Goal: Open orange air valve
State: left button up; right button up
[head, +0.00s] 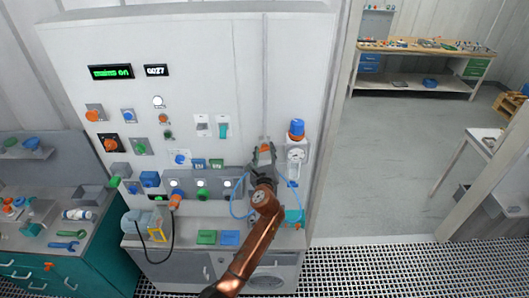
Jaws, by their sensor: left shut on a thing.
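The orange air valve (265,148) sits on the front of the white panel, right of its middle, with its orange top showing above my gripper. My left gripper (263,159) is at the valve, with its fingers shut on it. The fingers and palm hide the lower part of the valve, so I cannot tell its exact turn angle. My copper-coloured left arm comes up from the bottom middle. My right gripper is not in view.
The white panel (220,60) carries several knobs and displays. A tool bench (40,225) stands at left. The floor at right (385,150) is clear.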

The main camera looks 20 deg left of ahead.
pick_arm(q)
jog(key=n+b, duration=0.2)
jog(key=n, duration=0.3)
jog(key=shift+a+f+n, duration=0.1)
jog(key=shift+f+n, duration=0.05)
jog(key=shift+n, duration=0.15)
jog(key=n+b, duration=0.1)
jog(key=n, duration=0.2)
jog(key=shift+f+b, duration=0.1)
jog(key=shift+b, duration=0.25)
jog(key=shift+n+b, duration=0.55)
jog(key=shift+n, duration=0.85)
jog(key=o, duration=1.2)
jog(key=shift+c, duration=0.2)
